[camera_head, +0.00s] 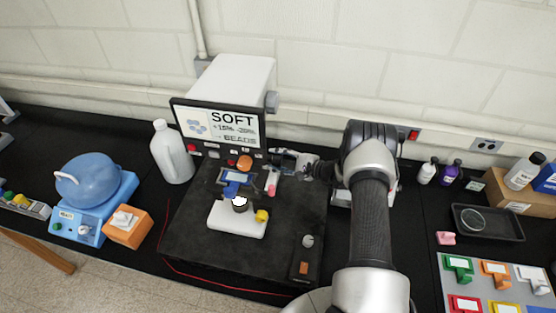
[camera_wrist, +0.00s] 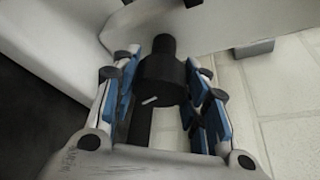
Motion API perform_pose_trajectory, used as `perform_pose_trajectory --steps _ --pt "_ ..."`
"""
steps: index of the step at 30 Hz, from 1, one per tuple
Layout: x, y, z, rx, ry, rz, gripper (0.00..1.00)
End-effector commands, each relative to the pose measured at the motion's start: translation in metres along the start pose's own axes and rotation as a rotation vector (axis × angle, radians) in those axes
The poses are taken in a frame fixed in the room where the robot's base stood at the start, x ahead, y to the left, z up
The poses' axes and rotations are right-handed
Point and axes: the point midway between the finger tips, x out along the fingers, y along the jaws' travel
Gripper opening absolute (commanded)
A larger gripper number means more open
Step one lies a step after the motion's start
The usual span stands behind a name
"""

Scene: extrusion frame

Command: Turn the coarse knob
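A black round knob (camera_wrist: 162,80) with a white mark on its face sits between the two fingers of my gripper (camera_wrist: 164,88) in the wrist view. Blue pads lie close along both of its sides. I cannot tell whether both pads press on it. In the head view my gripper (camera_head: 283,158) reaches left from the arm, beside the lower right corner of the screen and right of a small instrument with a white base (camera_head: 236,220), an orange top (camera_head: 244,162) and a yellow knob (camera_head: 262,216). The black knob cannot be made out there.
A screen reading "SOFT" and "BEADS" (camera_head: 218,127) stands behind, before a white housing (camera_head: 235,78) with a grey side knob (camera_head: 272,102). A white bottle (camera_head: 171,153) and blue device (camera_head: 97,195) stand left. A dark tray (camera_head: 486,223) and coloured blocks lie right.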

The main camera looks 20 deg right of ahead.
Motion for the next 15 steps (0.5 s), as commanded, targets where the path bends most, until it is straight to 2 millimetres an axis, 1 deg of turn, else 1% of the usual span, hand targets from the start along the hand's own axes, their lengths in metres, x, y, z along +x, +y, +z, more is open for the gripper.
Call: perform_pose_trajectory --steps 2,9,15 --pt "-0.0001 0.0001 0.0000 0.000 0.000 0.001 0.33" --pt "-0.0001 0.0002 0.0001 0.000 0.000 0.001 0.17" --pt "0.0009 0.0014 -0.0020 0.046 -0.001 0.020 0.17"
